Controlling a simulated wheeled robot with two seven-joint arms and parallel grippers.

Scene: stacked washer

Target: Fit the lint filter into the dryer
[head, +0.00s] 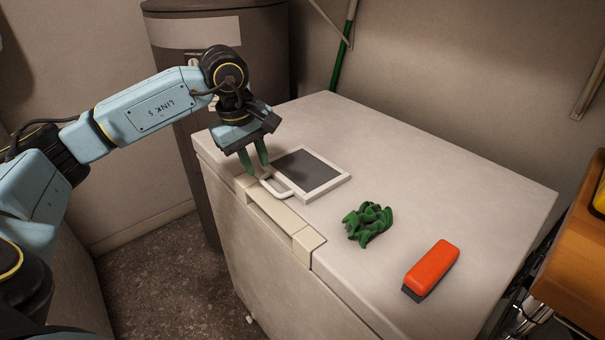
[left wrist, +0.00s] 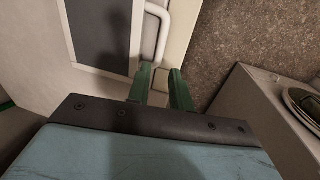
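The lint filter (head: 311,173), a white frame with dark mesh and a white loop handle (head: 274,186), lies flat on the white chest. My right gripper is not in view.
The white chest (head: 440,180) also carries a crumpled green cloth or glove (head: 368,222) and an orange brush-like block (head: 432,268). A dark bin (head: 185,60) stands behind my left arm. An orange-brown surface (head: 580,240) is at right. The chest's far top is clear.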

